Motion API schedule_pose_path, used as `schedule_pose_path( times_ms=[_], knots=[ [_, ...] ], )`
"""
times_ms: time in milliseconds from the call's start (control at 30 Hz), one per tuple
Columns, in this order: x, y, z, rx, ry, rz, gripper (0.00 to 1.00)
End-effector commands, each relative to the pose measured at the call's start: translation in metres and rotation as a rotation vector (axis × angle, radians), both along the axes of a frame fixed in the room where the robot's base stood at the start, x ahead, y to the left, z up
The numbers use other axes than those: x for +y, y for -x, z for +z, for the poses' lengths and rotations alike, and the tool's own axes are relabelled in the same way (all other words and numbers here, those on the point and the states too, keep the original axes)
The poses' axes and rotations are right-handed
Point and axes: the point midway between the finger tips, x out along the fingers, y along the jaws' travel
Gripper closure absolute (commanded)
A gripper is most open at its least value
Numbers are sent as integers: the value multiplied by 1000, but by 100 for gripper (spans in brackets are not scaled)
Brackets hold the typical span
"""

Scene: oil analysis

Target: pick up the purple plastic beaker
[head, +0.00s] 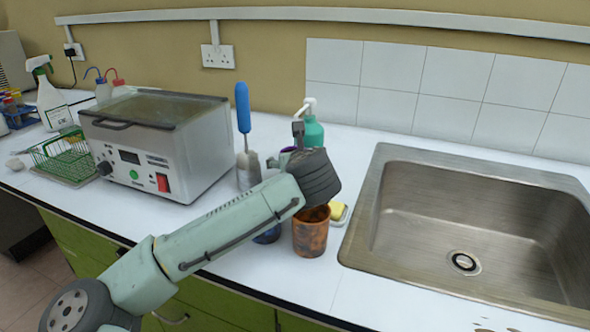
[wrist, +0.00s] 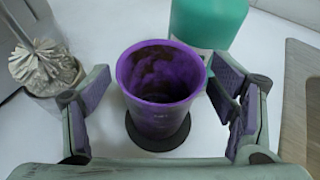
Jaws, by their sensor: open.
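The purple plastic beaker (wrist: 160,115) stands upright on the white counter in the wrist view, its open rim toward the camera and dark stains inside. A dark round patch lies under its base. My gripper (wrist: 162,88) is open, with one finger to the left and one to the right of the beaker, and white counter shows between each finger and the beaker. In the head view my gripper hides most of the beaker.
A teal pump bottle (head: 312,132) stands close behind the beaker. A brush in a grey holder (wrist: 55,70) is to the left. An orange-brown beaker (head: 311,235) and a yellow sponge (head: 338,211) are nearer the front. The sink (head: 470,260) is at right, a metal bath unit (head: 155,145) at left.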

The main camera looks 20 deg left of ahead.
Motion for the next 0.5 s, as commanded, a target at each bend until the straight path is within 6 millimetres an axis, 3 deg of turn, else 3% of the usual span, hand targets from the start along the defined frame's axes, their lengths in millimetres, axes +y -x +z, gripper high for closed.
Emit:
schedule_pose_path(
  times_ms=[100,500],
  knots=[
    [0,0,0,0,0,-1,23],
    [-1,0,0,0,0,-1,50]
  ],
)
